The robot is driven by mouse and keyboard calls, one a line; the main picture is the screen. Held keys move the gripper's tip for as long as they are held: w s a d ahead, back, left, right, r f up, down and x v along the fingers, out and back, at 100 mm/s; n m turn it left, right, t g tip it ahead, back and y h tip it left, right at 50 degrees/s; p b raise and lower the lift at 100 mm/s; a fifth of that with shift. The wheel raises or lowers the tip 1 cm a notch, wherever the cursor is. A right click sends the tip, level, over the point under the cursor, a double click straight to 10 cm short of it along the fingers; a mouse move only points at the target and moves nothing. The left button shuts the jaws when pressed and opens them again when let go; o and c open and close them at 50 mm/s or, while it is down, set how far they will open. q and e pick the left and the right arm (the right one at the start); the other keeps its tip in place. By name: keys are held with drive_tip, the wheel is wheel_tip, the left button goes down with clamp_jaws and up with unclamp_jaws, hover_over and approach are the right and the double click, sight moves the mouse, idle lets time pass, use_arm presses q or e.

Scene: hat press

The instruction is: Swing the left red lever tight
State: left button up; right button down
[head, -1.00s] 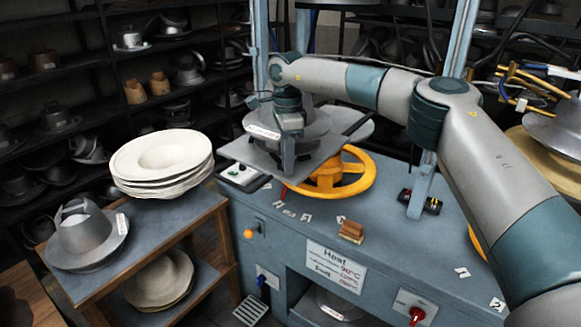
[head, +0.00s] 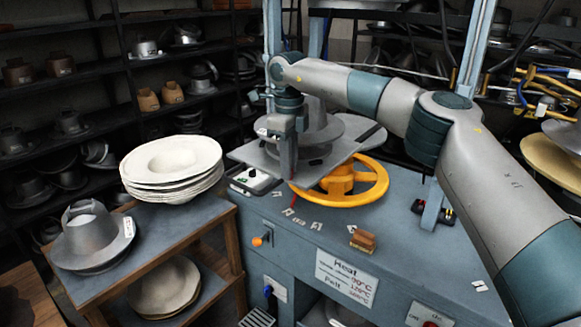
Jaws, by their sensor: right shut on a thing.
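My right gripper (head: 288,160) reaches down in front of the hat block (head: 318,122), over the front edge of the grey plate (head: 247,153). It is shut, with its fingertips at the plate edge. What lies between the fingers is mostly hidden by them; I take it to be the left red lever. A thin red piece (head: 298,200) shows just below the plate, right of the fingertips. I cannot tell whether it joins what I hold. My left gripper is out of view.
A yellow handwheel (head: 374,187) sits under the plate's right side. The blue bench (head: 400,232) carries a brown block (head: 362,241). Pale hat bodies (head: 172,162) are stacked on a side stand at left.

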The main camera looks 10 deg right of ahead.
idle(0.3)
drive_tip(key=c, duration=1.7)
unclamp_jaws()
drive_tip(key=shift+a, duration=0.1)
drive_tip(key=shift+o, duration=0.2)
drive_tip(key=shift+r, duration=0.1)
drive_tip(key=shift+w+r, duration=0.1)
drive_tip(key=shift+r, duration=0.4)
wheel_tip(320, 180, up, 7)
drive_tip(key=shift+r+b, duration=0.1)
drive_tip(key=shift+b, duration=0.95)
wheel_tip(320, 180, up, 9)
drive_tip(key=shift+p, duration=0.45)
